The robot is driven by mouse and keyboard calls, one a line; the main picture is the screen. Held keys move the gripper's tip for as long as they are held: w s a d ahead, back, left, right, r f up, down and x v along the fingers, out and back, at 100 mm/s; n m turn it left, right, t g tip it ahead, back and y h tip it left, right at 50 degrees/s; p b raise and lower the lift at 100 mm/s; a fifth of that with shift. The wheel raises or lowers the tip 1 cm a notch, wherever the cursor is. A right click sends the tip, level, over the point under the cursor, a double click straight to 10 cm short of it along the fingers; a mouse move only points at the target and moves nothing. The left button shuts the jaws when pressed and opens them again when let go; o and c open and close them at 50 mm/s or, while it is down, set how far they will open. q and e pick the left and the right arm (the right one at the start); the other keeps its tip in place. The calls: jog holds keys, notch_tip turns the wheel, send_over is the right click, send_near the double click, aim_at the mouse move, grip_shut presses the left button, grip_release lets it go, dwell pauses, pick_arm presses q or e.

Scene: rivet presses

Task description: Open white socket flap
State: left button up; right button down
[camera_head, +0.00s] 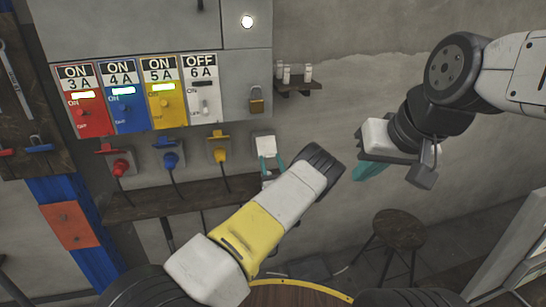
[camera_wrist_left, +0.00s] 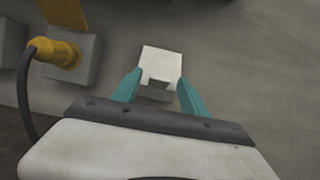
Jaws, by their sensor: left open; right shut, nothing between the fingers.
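The white socket flap (camera_head: 265,146) is on the wall box at the right end of the socket row, and it looks closed. In the left wrist view the flap (camera_wrist_left: 161,64) lies ahead of my left gripper (camera_wrist_left: 160,88), with its lower edge between the teal fingertips. My left gripper (camera_head: 270,165) is open around or just in front of it; contact cannot be told. Its arm hides part of the box's lower side. My right gripper (camera_head: 368,172) is shut and empty, away to the right of the sockets.
Red (camera_head: 121,165), blue (camera_head: 171,158) and yellow (camera_head: 220,152) sockets hold plugs with hanging cables, left of the white one. The yellow plug (camera_wrist_left: 62,52) is close left in the wrist view. A switch panel (camera_head: 230,60) is above. A stool (camera_head: 398,230) stands right.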

pick_arm(q)
grip_shut()
dwell(1.5)
